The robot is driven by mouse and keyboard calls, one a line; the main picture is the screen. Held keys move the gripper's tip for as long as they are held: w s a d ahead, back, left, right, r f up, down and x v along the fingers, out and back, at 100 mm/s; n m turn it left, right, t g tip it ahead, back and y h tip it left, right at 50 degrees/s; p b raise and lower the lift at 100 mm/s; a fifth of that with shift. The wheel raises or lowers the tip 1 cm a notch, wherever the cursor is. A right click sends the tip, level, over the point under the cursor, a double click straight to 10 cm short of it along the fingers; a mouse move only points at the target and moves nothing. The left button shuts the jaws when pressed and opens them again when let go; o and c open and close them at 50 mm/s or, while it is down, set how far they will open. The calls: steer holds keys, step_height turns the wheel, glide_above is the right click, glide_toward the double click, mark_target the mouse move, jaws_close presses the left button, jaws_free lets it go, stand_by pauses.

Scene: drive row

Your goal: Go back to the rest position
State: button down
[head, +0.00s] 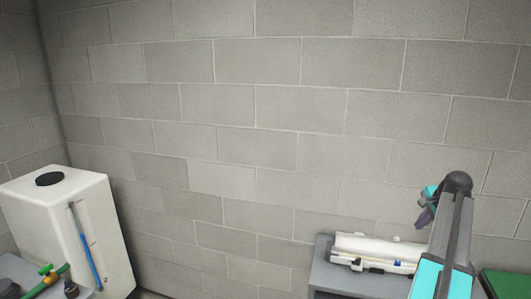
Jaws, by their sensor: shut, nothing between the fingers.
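My arm rises at the lower right of the head view, with grey links and cyan parts. It bends at a dark joint near the top. My gripper (425,216) shows small and dark just left of that joint, pointing down. It is shut and empty, and it hangs in front of the wall, above and behind the white device on the grey stand as seen here. Its fingertips are too small to make out well.
A white tank (95,225) with a black cap stands at the left, with a green-handled valve (47,271) before it. A grey stand (322,275) bears a white device (375,249) near my arm. A green surface (508,284) lies far right. A block wall (255,140) closes the back.

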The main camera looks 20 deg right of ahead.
steer(key=w+a+f+n+g+y, duration=0.1)
steer(key=w+a+f+n, duration=0.2)
steer(key=w+a+f, duration=0.55)
steer(key=w+a+f+n+y, duration=0.1)
steer(key=a+f+n, duration=0.3)
steer(key=a, duration=0.9)
steer(key=w+a+f+n+g, duration=0.1)
steer(key=w+a+f+n, duration=0.2)
steer(key=w+a+f, duration=0.5)
steer(key=s+a+f+n+g, duration=0.1)
steer(key=s+a+f+n, duration=0.35)
steer(key=a, duration=0.75)
steer(key=s+a+f+n+g, duration=0.1)
steer(key=s+a+f+n, duration=0.4)
steer(key=a, duration=0.8)
steer(key=s+a+f+n+g, duration=0.1)
steer(key=s+a+f+n, duration=0.2)
steer(key=a+f, duration=0.65)
steer(key=s+a+f+g+b, duration=0.2)
steer(key=s+f+g+b, duration=0.3)
steer(key=s+f+b, duration=0.8)
steer(key=s+f, duration=1.2)
steer(key=f, duration=0.3)
steer(key=shift+s+a+g, duration=0.15)
steer(key=shift+g, duration=0.25)
